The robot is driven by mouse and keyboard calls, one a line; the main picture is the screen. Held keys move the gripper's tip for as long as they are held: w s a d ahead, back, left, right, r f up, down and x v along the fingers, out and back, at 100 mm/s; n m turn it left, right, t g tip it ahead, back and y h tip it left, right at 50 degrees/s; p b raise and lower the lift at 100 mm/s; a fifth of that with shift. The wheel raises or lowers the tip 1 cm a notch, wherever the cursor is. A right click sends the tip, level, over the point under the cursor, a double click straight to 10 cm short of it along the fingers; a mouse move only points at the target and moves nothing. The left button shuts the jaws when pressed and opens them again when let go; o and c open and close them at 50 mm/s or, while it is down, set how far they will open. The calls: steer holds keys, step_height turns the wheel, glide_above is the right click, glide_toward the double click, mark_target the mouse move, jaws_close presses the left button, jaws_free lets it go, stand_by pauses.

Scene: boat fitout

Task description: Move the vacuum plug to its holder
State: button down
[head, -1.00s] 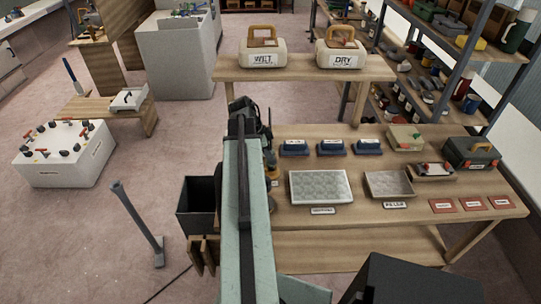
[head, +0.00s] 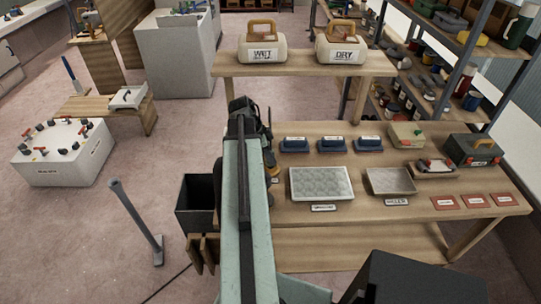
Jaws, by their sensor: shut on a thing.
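My gripper (head: 247,110) is at the far end of my pale green arm, above the left end of the long wooden bench (head: 310,215). It is seen from behind and shut. What it holds, taken as the vacuum plug, is hidden behind the arm and the dark gripper body. I cannot make out the plug elsewhere in view. No thing in view can be told for sure as the plug's holder.
The bench carries three dark blue blocks (head: 332,146), a pale grid tray (head: 321,184), a smaller tray (head: 390,181) and red cards (head: 474,201). WET (head: 262,55) and DRY (head: 340,53) cases stand behind. A black bin (head: 195,205) and a post (head: 135,220) stand left.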

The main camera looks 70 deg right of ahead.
steer(key=c, duration=1.1)
jaws_free()
steer(key=shift+r, duration=0.1)
steer(key=p+v, duration=0.7)
steer(key=shift+w+r, duration=0.15)
steer(key=shift+r, duration=0.1)
steer(key=shift+a, duration=0.1)
